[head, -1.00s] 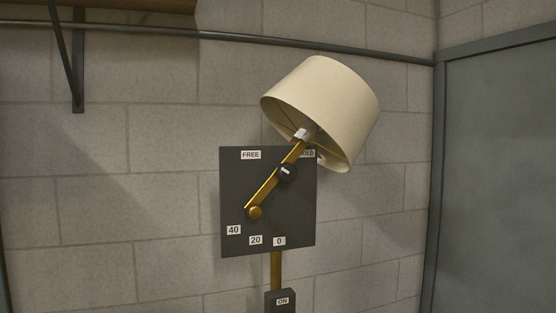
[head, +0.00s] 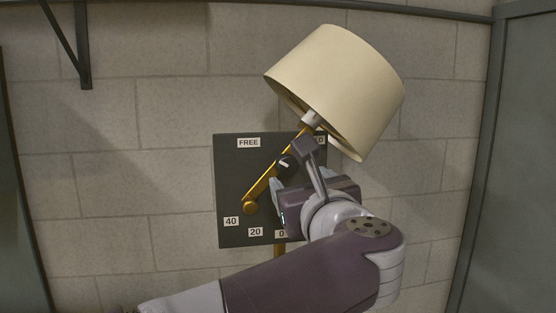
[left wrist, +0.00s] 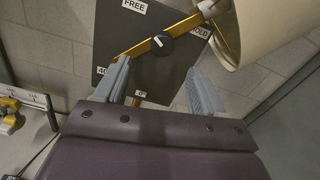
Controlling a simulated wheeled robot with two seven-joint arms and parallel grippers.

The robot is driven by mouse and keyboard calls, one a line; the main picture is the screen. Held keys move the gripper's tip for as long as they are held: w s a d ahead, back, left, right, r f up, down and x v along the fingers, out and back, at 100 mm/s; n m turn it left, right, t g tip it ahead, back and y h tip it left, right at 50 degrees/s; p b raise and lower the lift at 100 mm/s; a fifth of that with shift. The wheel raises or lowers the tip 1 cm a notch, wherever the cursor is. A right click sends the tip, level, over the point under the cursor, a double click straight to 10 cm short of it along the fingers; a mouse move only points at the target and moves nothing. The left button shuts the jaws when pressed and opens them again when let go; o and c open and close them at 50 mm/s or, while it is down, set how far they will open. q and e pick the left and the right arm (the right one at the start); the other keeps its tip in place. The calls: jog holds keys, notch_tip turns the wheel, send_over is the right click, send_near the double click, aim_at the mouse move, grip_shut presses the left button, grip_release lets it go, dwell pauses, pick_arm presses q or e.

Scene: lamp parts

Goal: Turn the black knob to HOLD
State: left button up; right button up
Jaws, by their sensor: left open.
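The black knob (head: 287,166) sits on the brass arm in front of a dark grey panel (head: 229,186). In the left wrist view the knob (left wrist: 163,43) bears a short white mark; I cannot tell for sure which label it indicates. The FREE label (head: 248,143) is at the panel's upper left. The HOLD label (left wrist: 200,31) is at its upper right, partly covered in the head view. My left gripper (left wrist: 157,68) is open and empty, with its fingers before the panel, below the knob and apart from it. My right gripper is out of view.
A cream lampshade (head: 335,85) hangs tilted above and right of the panel, close to my left gripper. The brass arm (head: 265,185) slants across the panel. Labels 40, 20 and 0 line its lower part. A yellow object (left wrist: 10,115) shows at far left in the wrist view.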

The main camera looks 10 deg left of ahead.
aim_at(289, 165)
pick_arm(q)
jog(key=p+x, duration=0.2)
jog(key=x, duration=0.1)
jog(key=p+x, duration=0.2)
jog(key=x, duration=0.2)
jog(key=p+x, duration=0.2)
jog(key=x, duration=0.2)
jog(key=shift+w+d, duration=0.3)
jog(key=shift+w, duration=0.05)
jog(key=shift+a, duration=0.25)
jog(key=shift+w+d, duration=0.1)
jog(key=shift+c, duration=0.3)
jog(key=shift+w, duration=0.1)
jog(key=c, duration=1)
